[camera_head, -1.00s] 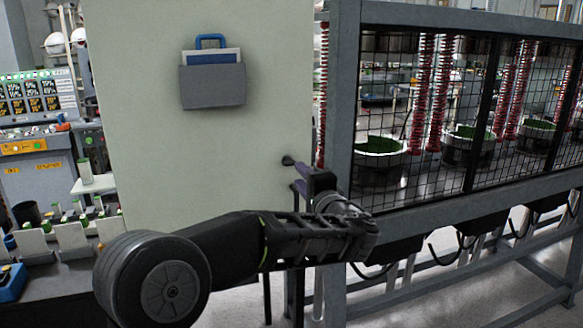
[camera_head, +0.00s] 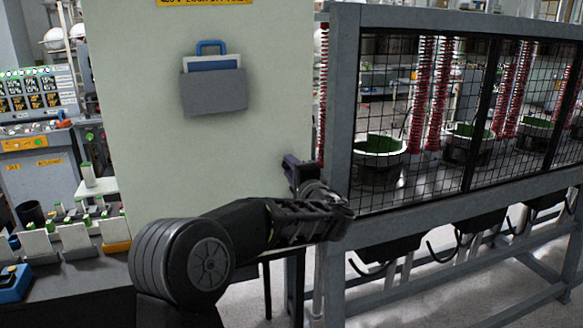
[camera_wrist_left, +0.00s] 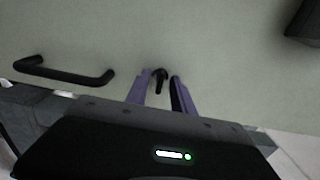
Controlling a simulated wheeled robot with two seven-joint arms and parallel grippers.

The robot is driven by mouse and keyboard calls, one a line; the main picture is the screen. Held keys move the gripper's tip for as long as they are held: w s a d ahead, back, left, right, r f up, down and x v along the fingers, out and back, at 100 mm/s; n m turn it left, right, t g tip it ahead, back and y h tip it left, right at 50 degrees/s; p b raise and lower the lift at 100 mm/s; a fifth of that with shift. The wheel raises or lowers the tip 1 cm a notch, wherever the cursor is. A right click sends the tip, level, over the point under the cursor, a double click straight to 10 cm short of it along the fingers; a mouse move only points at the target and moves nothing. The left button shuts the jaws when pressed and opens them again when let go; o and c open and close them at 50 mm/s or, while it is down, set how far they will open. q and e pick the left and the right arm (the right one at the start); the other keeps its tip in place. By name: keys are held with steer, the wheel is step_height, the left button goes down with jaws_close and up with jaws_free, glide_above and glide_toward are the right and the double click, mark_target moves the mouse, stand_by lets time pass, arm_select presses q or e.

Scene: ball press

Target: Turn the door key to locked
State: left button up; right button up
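The door key (camera_wrist_left: 160,78) is a small black piece standing out from the pale green door (camera_wrist_left: 215,45) in the left wrist view. My left gripper (camera_wrist_left: 159,88) has its two purple fingers apart, one on each side of the key. A gap shows on both sides, so it is not clamped. In the head view my left gripper (camera_head: 293,168) is at the lower right part of the door (camera_head: 150,140) and hides the key. My right gripper is not in view.
A black bar handle (camera_wrist_left: 65,75) is left of the key in the wrist view. A grey document pocket (camera_head: 214,92) hangs on the door. Right of the door stands a grey-framed mesh cage (camera_head: 420,120). A cluttered bench (camera_head: 85,270) is at the left.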

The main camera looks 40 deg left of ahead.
arm_select(q)
steer(key=shift+c, duration=0.2)
jaws_close()
